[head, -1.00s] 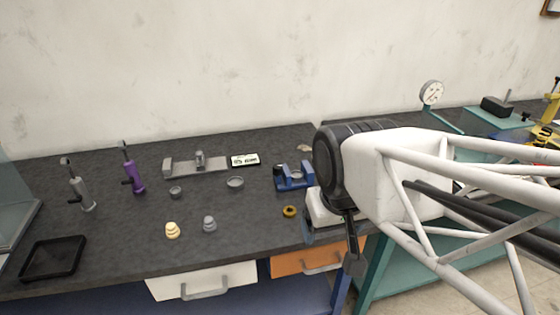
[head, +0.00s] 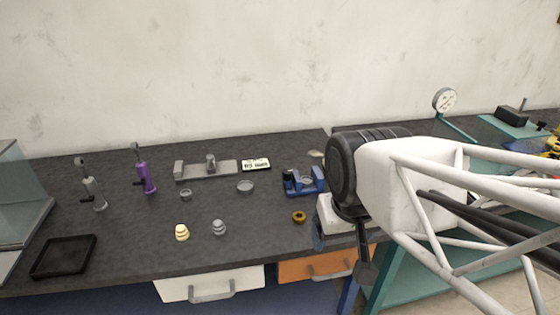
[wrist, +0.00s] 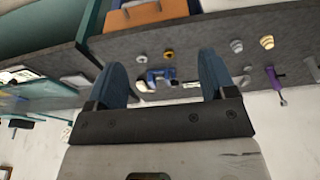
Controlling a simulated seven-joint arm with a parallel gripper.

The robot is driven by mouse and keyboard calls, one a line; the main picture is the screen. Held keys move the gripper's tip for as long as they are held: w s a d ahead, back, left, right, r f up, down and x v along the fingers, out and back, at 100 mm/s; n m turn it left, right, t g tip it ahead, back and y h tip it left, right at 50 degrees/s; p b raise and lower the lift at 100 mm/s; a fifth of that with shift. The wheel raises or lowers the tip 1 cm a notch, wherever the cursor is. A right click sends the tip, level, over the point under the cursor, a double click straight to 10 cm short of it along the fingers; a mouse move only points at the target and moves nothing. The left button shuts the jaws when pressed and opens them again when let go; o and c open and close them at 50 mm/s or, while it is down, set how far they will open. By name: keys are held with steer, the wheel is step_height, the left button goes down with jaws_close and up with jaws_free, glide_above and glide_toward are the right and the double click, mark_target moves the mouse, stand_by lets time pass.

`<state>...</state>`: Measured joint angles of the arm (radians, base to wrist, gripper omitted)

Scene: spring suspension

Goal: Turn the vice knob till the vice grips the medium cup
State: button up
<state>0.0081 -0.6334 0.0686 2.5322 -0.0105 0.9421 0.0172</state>
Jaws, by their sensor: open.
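A small blue vice (head: 305,183) stands on the dark bench near its back right. A dark part at its left end (head: 288,180) may be the knob. A pale round shape (head: 308,180) between its jaws may be the medium cup, but it is too small to tell. The vice also shows in the wrist view (wrist: 158,77), between and beyond the fingers. My gripper (wrist: 163,58) is open and empty, its two blue fingers wide apart. In the head view the gripper is mostly hidden by my arm, at the right of the vice and apart from it.
A small grey cup (head: 186,195) and a wider grey dish (head: 245,187) stand left of the vice. A brass ring (head: 299,217) lies in front of it. A grey rail fixture (head: 207,168) and a label plate (head: 256,164) are behind.

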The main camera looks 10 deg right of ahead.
steer(key=shift+c, duration=0.3)
steer(key=shift+c, duration=1.3)
steer(key=shift+w+r, duration=0.1)
steer(key=shift+w, duration=0.15)
steer(key=shift+c, duration=1.1)
steer(key=m+h, duration=0.3)
steer(key=m, duration=0.6)
glide_above(287, 171)
steer(key=s+a, duration=0.2)
step_height(287, 171, down, 12)
steer(key=shift+s+t, duration=0.15)
steer(key=shift+t, duration=0.15)
steer(key=shift+x, duration=3.95)
